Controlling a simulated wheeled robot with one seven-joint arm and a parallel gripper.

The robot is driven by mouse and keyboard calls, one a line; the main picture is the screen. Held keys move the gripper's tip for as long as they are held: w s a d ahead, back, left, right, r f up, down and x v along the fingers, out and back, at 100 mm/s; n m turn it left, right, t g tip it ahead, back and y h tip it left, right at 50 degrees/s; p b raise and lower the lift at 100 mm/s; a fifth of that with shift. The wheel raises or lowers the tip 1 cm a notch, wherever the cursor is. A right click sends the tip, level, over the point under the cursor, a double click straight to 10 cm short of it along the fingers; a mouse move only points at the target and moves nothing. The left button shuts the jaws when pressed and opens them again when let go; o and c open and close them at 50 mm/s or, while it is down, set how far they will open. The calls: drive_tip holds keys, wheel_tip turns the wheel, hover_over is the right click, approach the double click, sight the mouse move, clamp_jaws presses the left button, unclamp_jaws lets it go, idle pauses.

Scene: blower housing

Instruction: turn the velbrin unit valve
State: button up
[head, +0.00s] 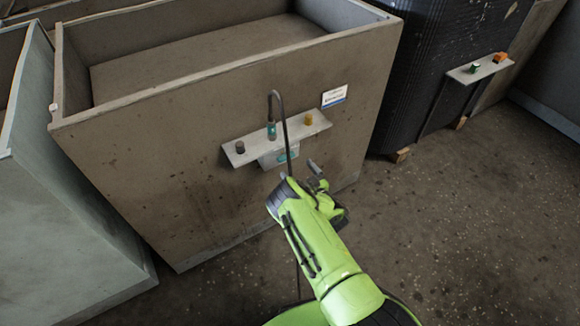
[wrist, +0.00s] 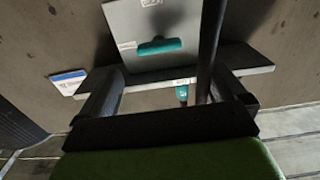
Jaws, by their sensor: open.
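A large grey-brown open-topped bin (head: 200,140) carries a white label with a blue strip (head: 334,96); its print is too small to read, so I cannot tell whether it names the velbrin unit. Below the label is a narrow ledge (head: 240,153). A teal bar handle (head: 288,156) sits on a plate under the ledge; it also shows in the wrist view (wrist: 158,46), lying crosswise on the grey plate. My gripper (head: 302,174) is close in front of the plate. In the wrist view its fingers (wrist: 168,78) are spread and empty, apart from the handle.
The ledge bears a dark knob (head: 239,147), a teal fitting (head: 271,131) with a hooked pipe, and an orange knob (head: 308,119). A black ribbed unit (head: 432,80) stands right with its own shelf (head: 478,70). The floor (head: 480,220) at right is clear.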

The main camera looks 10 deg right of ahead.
sight(288, 158)
drive_tip(key=b+x, duration=0.2)
drive_tip(key=x, duration=0.4)
drive_tip(key=c, duration=1.1)
drive_tip(key=shift+o, duration=0.2)
